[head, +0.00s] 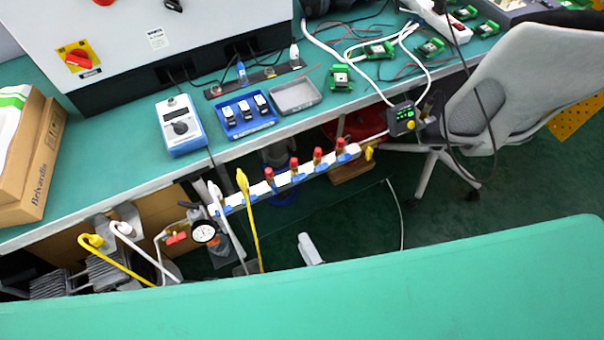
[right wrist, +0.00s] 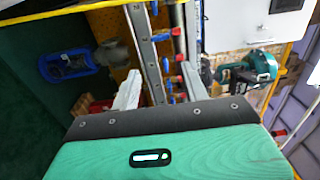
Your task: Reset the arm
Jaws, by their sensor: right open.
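My right gripper (right wrist: 160,72) is open in the right wrist view, its two pale fingers apart with nothing held between them. Behind the fingers is a metal rail (right wrist: 146,50) with red and blue fittings; whether they touch it cannot be told. In the head view a pale finger of the right gripper (head: 310,250) shows low in the middle, below the white manifold bar (head: 262,190) with its red-topped valves (head: 317,156). Clear space shows between the finger and the bar. The rest of this gripper is hidden. My left gripper is in neither view.
The green workbench (head: 120,150) holds a blue meter (head: 181,126), a blue tray (head: 247,115), a grey tray (head: 295,96) and a cardboard box (head: 35,160). A pressure gauge (head: 204,232) and yellow lever (head: 248,215) stand below its edge. A grey chair (head: 520,90) is at right.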

